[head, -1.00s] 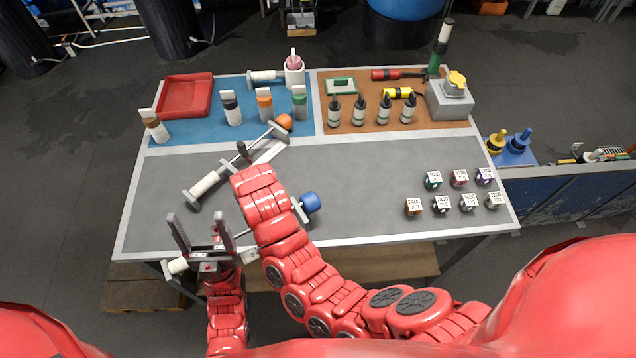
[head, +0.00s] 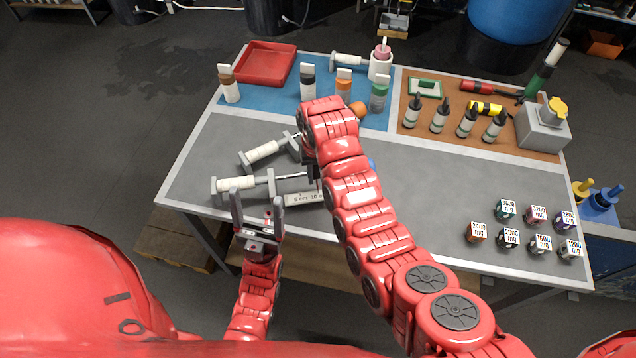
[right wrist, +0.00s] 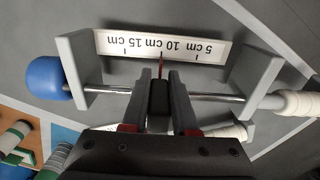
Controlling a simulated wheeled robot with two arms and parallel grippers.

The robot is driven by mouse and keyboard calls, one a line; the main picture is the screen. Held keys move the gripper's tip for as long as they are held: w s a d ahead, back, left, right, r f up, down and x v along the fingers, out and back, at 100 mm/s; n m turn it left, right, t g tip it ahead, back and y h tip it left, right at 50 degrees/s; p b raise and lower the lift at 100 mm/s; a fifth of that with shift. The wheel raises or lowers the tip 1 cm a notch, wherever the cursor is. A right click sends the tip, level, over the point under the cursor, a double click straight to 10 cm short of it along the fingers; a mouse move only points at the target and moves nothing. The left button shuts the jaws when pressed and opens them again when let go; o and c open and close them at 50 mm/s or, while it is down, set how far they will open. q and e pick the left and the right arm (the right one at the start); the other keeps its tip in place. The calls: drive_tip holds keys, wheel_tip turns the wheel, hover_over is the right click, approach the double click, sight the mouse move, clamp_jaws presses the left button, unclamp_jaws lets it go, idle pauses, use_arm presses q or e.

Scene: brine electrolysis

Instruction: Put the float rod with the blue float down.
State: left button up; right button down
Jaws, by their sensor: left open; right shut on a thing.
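The float rod with the blue float lies level at the table's front left. Its white grip (head: 240,184) shows in the head view, while the float (head: 372,165) is mostly behind my right arm. In the right wrist view the blue float (right wrist: 45,78) is at the left, and the metal rod (right wrist: 215,97) passes between my right gripper's jaws (right wrist: 160,98). That gripper is shut on the rod, just above the grey surface; contact of its grey end plates with the table is unclear. My left gripper (head: 258,212) is open and empty, just in front of the white grip.
A ruler card (head: 303,199) lies beside the rod. A second float rod (head: 265,150), with an orange float (head: 357,109), lies just behind it. A red tray (head: 266,64) and several bottles stand farther back. Labelled pieces (head: 508,238) are at the right; the grey middle is clear.

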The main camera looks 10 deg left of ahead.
drive_tip(key=shift+w+a+p, duration=0.1)
drive_tip(key=shift+w+p, duration=0.25)
drive_tip(key=shift+w, duration=0.7)
drive_tip(key=shift+w, duration=0.1)
wheel_tip(320, 180, down, 2)
drive_tip(key=shift+f+p, duration=0.1)
drive_tip(key=shift+p, duration=0.55)
drive_tip(key=shift+f, duration=0.7)
drive_tip(key=shift+f, duration=0.2)
drive_tip(key=c, duration=0.7)
unclamp_jaws()
